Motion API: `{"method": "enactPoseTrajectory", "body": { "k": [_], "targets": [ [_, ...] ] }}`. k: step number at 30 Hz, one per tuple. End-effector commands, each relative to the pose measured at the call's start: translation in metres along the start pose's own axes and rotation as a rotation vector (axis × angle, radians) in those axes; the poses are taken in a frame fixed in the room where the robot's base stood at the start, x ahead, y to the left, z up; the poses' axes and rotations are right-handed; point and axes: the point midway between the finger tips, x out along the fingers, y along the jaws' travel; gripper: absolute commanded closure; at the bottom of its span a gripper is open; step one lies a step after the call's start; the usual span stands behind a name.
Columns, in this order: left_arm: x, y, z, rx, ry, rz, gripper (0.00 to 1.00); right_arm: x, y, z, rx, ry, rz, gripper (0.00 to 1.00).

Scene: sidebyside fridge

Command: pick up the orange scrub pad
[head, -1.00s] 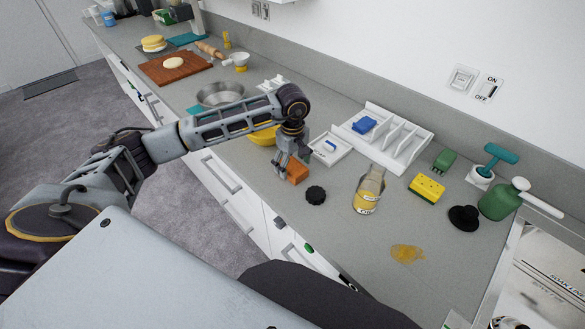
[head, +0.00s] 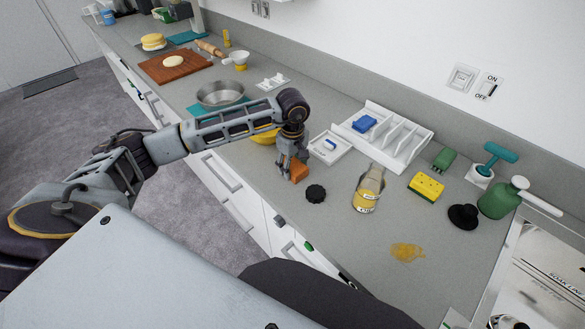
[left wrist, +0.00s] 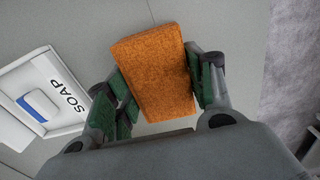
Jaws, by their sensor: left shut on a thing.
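The orange scrub pad (head: 299,172) is at the counter's front part in the head view, between the fingers of my left gripper (head: 291,170). In the left wrist view the pad (left wrist: 155,72) fills the space between the two green-padded fingers (left wrist: 160,88), which press on its sides. My left gripper is shut on it. I cannot tell whether the pad still touches the counter. My right gripper is not in view.
A black scalloped disc (head: 316,193) lies just right of the pad. A yellow-labelled bottle (head: 367,190) stands farther right, near a yellow sponge (head: 426,187). A soap tray (head: 328,148) and white divided rack (head: 400,143) are behind. A yellow bowl (head: 263,136) is left.

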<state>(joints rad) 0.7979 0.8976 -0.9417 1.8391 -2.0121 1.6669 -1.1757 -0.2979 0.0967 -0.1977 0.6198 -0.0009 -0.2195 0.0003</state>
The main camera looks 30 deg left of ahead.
Motion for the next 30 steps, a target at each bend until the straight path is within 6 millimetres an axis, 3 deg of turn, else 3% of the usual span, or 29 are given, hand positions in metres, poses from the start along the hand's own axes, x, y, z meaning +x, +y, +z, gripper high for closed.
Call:
{"method": "enactPoseTrajectory", "body": {
  "k": [14, 23, 30],
  "targets": [
    [-0.007, 0.0, 0.0, 0.0, 0.001, 0.001, 0.67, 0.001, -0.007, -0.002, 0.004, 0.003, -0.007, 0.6],
    [-0.04, 0.001, -0.001, -0.001, 0.001, 0.004, 0.67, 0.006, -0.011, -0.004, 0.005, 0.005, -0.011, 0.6],
    [-0.074, 0.001, 0.0, 0.0, 0.001, 0.003, 0.67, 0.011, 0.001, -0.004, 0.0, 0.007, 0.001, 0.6]
  ]
}}
